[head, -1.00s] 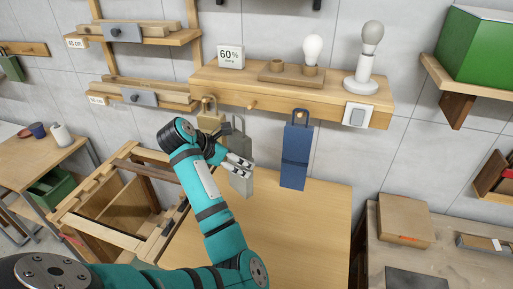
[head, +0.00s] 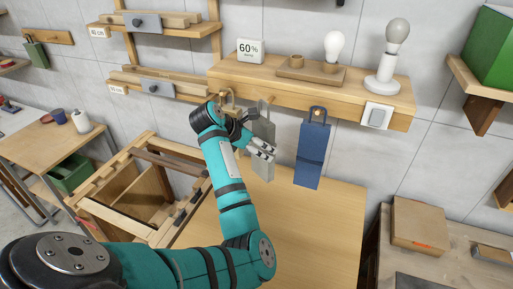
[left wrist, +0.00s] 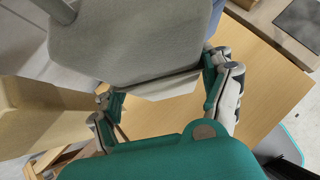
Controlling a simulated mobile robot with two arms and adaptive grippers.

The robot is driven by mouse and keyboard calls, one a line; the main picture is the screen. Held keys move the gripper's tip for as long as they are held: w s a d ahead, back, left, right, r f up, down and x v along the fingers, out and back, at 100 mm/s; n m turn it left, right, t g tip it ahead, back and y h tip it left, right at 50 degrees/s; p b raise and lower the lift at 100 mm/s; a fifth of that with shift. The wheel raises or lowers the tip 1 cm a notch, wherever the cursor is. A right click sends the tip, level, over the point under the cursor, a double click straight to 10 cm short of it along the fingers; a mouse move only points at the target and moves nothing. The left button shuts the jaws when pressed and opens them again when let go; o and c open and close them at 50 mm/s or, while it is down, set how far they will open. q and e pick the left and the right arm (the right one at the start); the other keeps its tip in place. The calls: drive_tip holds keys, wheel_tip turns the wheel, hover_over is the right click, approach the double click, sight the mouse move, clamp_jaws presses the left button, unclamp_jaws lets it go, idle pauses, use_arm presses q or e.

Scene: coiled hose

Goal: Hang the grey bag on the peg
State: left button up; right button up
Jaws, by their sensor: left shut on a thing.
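The grey bag (head: 264,131) is upright in front of the wooden shelf, between a tan bag and a blue bag (head: 310,155). My left gripper (head: 262,150) is shut on the grey bag, one finger to each side of it. The left wrist view shows the grey bag (left wrist: 135,45) large between the fingers (left wrist: 168,95). The bag's handle rises to about the shelf front. My right gripper is out of view.
The blue bag hangs on a peg close on the right. The tan bag (head: 228,108) hangs close on the left, mostly behind my arm. The shelf (head: 300,93) carries a sign, bulbs and a switch. A wooden table (head: 300,225) lies below with a clear top.

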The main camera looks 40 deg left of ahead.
use_arm(q)
drive_tip(key=shift+w+a+f, duration=0.2)
drive_tip(key=shift+w, duration=0.7)
drive_tip(key=shift+w+a+f, duration=0.15)
drive_tip(key=shift+w+a, duration=0.05)
drive_tip(key=shift+w, duration=0.65)
drive_tip(key=shift+w+a+f, duration=0.2)
drive_tip(key=shift+w, duration=0.7)
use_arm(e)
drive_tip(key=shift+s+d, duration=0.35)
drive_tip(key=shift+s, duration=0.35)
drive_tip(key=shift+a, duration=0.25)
